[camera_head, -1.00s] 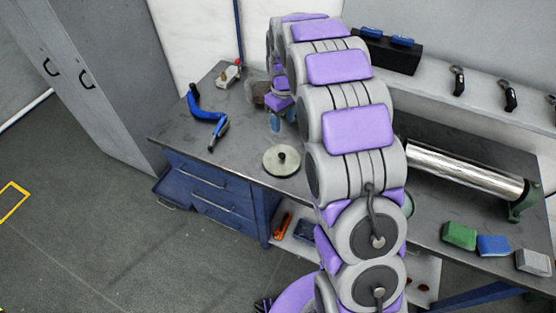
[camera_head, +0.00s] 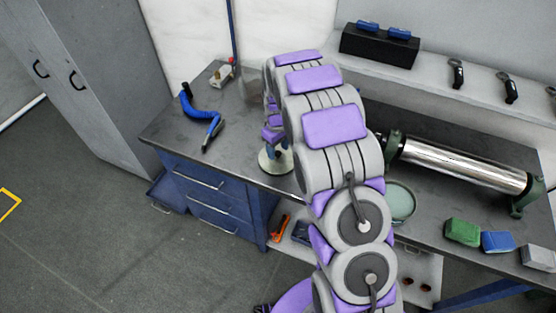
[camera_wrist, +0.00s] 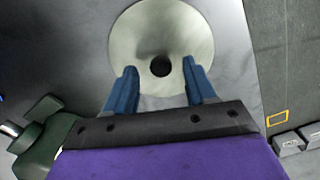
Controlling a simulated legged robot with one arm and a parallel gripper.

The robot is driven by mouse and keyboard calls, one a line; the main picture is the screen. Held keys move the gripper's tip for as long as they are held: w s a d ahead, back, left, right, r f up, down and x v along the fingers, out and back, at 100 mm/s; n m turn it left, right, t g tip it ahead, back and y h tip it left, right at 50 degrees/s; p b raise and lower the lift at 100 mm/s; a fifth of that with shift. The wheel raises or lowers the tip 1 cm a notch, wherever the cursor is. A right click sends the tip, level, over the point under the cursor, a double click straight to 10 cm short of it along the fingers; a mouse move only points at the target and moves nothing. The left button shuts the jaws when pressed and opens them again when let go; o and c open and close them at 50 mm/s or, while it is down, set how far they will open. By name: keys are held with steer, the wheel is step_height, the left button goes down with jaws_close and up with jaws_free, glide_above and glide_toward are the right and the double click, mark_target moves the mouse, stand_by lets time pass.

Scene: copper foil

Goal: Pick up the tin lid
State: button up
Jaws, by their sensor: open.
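The tin lid is a flat pale metal disc with a dark round knob in its middle. It lies on the grey workbench (camera_head: 235,165) near its front edge, partly hidden by my arm in the head view (camera_head: 270,167). In the wrist view the lid (camera_wrist: 135,35) fills the upper middle, and its knob (camera_wrist: 161,66) shows between my blue fingertips. My gripper (camera_wrist: 158,70) is open above the lid, with one finger on each side of the knob. In the head view my gripper (camera_head: 276,148) points down over the lid. Contact cannot be told.
A round pale-green dish (camera_head: 402,203) stands right of my arm. A blue-handled tool (camera_head: 203,120) lies left on the bench. A shiny roller in green mounts (camera_head: 460,167) and green (camera_head: 462,231) and blue (camera_head: 497,241) blocks are at right. A grey cabinet (camera_head: 85,80) stands left.

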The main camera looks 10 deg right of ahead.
steer(key=shift+f, duration=0.7)
steer(key=shift+a, duration=0.1)
steer(key=shift+r, duration=0.1)
steer(key=shift+c, duration=0.2)
jaws_close()
